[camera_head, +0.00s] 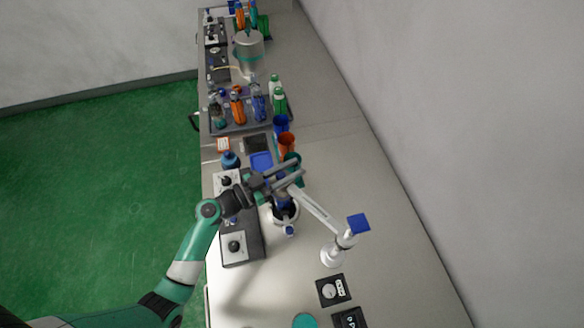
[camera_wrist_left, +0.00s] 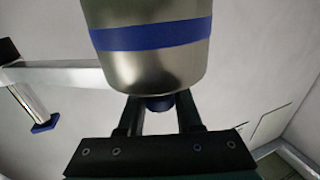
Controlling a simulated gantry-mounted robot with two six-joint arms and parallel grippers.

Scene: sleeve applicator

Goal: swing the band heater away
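The band heater is most likely the metal cylinder with a blue stripe (camera_wrist_left: 150,45) in the left wrist view, above the fingertips. A pale swing arm (camera_wrist_left: 60,76) runs from it to the left. In the head view the swing arm (camera_head: 318,208) runs from a white stand (camera_head: 333,256) toward my left gripper (camera_head: 296,172); the gripper hides much of that end. In the wrist view my left fingers (camera_wrist_left: 161,112) are apart, with a dark blue knob (camera_wrist_left: 159,103) under the cylinder at the gap between their tips. I cannot tell whether they touch it. My right gripper is out of view.
The bench is clear toward the right wall.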

